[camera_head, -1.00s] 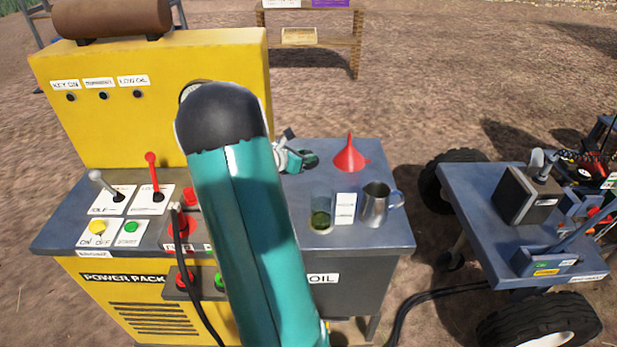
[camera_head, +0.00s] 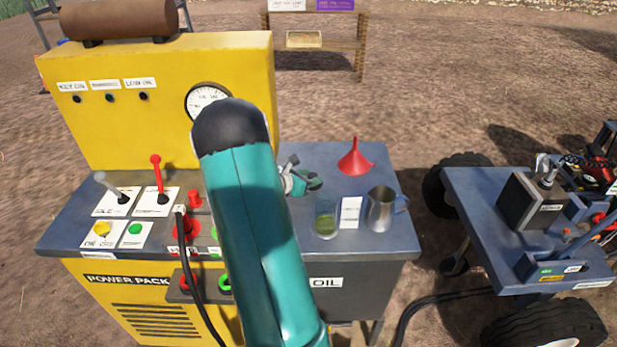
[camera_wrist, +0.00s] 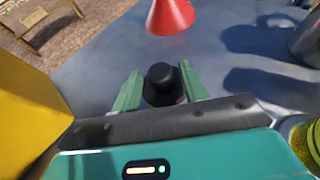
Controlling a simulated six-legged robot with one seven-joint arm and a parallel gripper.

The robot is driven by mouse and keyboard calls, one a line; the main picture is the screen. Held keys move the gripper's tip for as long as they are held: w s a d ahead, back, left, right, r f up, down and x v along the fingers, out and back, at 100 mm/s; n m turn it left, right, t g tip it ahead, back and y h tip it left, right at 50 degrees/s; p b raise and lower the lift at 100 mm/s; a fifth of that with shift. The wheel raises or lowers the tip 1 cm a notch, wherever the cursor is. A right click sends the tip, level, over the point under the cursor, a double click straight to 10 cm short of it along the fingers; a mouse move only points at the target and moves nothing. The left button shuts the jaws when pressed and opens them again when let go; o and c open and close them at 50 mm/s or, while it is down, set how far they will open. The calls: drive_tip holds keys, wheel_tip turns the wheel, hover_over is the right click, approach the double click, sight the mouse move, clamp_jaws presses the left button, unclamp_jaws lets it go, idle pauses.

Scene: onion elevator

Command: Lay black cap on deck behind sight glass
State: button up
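The black cap (camera_wrist: 161,76) is between the two green fingers of my gripper (camera_wrist: 160,80) in the wrist view, its wider base against them. In the head view my gripper (camera_head: 301,178) is low over the blue-grey deck (camera_head: 312,152), behind and left of the sight glass (camera_head: 325,222), which holds greenish liquid. The sight glass also shows at the right edge of the wrist view (camera_wrist: 307,145). My arm partly blocks the gripper in the head view, and the cap cannot be made out there. Whether the cap touches the deck is unclear.
A red funnel (camera_head: 355,158) stands behind and right of my gripper. A metal jug (camera_head: 381,209) stands right of the sight glass, with a white label (camera_head: 350,212) between them. The yellow power pack (camera_head: 160,130) rises on the left. Deck between gripper and funnel is clear.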

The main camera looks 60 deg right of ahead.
drive_tip(key=shift+r, duration=0.1)
drive_tip(key=shift+w+a+r, duration=0.1)
drive_tip(key=shift+a+r, duration=0.05)
drive_tip(key=shift+a, duration=0.05)
drive_tip(key=v, duration=1.1)
drive_tip(key=shift+a+r, duration=0.1)
drive_tip(key=shift+a, duration=0.2)
drive_tip(key=s+a+r+m+t+y, duration=0.1)
drive_tip(key=a+r+m+t+y, duration=0.2)
drive_tip(key=a, duration=1.2)
drive_tip(key=s+a+r+m+t+y, duration=0.1)
drive_tip(key=a+r+m+t+y, duration=0.2)
drive_tip(key=a, duration=1.2)
drive_tip(key=s+a+r+m+t+y, duration=0.2)
drive_tip(key=a+r+m+y, duration=0.4)
drive_tip(key=a+r, duration=0.5)
drive_tip(key=a+m+t, duration=0.1)
drive_tip(key=a+m, duration=0.1)
drive_tip(key=a, duration=0.3)
drive_tip(key=shift+t+y, duration=0.4)
